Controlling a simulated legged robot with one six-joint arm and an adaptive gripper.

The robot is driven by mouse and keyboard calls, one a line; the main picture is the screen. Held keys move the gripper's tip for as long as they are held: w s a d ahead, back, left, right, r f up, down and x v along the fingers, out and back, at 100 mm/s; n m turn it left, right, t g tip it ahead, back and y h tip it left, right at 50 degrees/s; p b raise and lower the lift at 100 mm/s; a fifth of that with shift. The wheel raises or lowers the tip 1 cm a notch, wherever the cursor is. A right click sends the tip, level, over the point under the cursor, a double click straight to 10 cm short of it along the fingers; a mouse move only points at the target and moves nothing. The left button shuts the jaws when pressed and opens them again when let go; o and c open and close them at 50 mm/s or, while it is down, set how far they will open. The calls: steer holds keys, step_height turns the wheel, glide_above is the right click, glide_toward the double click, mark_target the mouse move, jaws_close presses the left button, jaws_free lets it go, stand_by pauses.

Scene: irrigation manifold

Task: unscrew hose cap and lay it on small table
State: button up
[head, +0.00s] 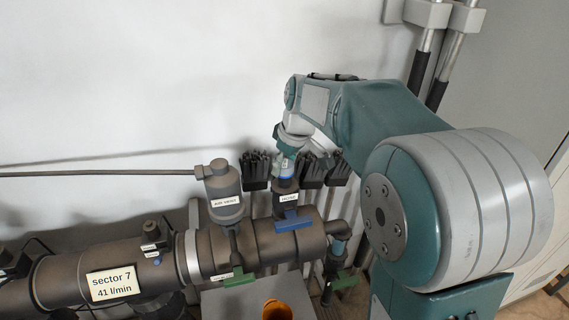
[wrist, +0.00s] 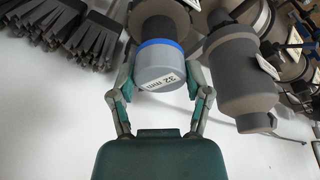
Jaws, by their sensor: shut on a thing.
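The hose cap (wrist: 158,72) is a grey cylinder labelled "32 mm", with a blue ring (wrist: 162,45) at its base. It sits in line on the dark upright fitting (head: 286,200), above the blue-handled valve; I cannot tell how far it is threaded. My gripper (wrist: 161,85) is shut on the cap, one finger on each side, and reaches down from above in the head view (head: 287,158). There the fingers hide most of the cap. The small table (head: 222,303) shows as a light grey top at the bottom edge, mostly cut off.
An orange cup (head: 277,310) stands on the small table. A grey air-vent body (head: 223,190) rises close left of the fitting. Black brushes (head: 312,170) hang behind it. The thick manifold pipe (head: 110,272) runs below, with a green-handled valve (head: 241,278) low in front.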

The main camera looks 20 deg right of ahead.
steer(key=shift+s+f, duration=0.1)
steer(key=shift+f, duration=0.15)
steer(key=n+g, duration=0.1)
steer(key=n, duration=0.3)
steer(key=shift+n+y, duration=0.3)
steer(key=shift+y, duration=0.1)
steer(key=shift+n+g, duration=0.3)
steer(key=shift+n, duration=0.8)
steer(key=shift+n+g, duration=0.3)
steer(key=shift+n, duration=0.9)
steer(key=n+g, duration=0.1)
steer(key=n, duration=0.3)
steer(key=shift+n, duration=0.3)
steer(key=o, duration=1.3)
steer(key=shift+r, duration=0.1)
